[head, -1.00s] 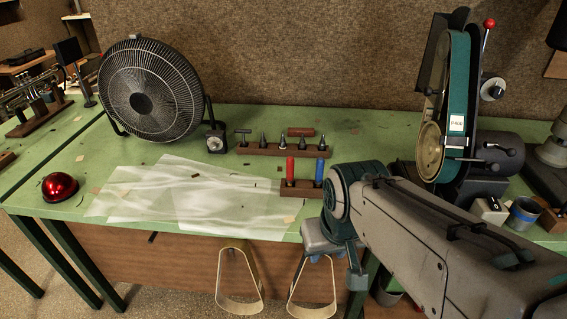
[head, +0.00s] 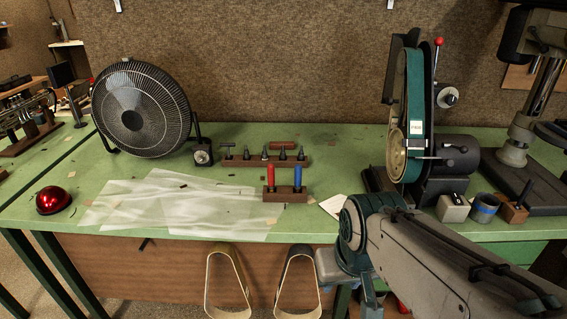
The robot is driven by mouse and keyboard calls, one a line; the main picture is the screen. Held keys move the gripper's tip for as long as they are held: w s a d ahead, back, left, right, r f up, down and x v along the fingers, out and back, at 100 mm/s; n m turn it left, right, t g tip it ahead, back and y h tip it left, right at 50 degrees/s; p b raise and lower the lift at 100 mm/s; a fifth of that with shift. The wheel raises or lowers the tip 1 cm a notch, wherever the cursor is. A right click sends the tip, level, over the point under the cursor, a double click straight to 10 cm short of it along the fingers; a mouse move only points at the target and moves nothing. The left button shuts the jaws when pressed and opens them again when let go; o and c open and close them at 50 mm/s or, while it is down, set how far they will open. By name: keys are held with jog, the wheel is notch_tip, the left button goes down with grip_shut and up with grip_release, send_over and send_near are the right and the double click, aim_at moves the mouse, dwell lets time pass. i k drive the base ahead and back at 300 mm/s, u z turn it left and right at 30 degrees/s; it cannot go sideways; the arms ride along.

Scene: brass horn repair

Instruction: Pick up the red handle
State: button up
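A red handle (head: 271,174) stands upright in a small dark wooden block (head: 285,195) near the middle of the bench. A blue handle (head: 297,175) stands upright beside it on the right, in the same block. My arm reaches in from the lower right and its bent joint is to the right of and nearer than the block. I cannot see my gripper's fingers; they are hidden or out of the picture. Nothing of mine touches the red handle.
Behind the block is a wooden rack (head: 240,161) of metal tips, with a reddish-brown cylinder (head: 282,146) behind it. A fan (head: 140,110) and red dome (head: 53,200) are left. Translucent sheets (head: 150,208) lie in front. A belt sander (head: 415,130) stands right.

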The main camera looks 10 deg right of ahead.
aim_at(271, 175)
jog(key=z, duration=0.15)
jog(key=i, duration=1)
jog(key=u, duration=0.25)
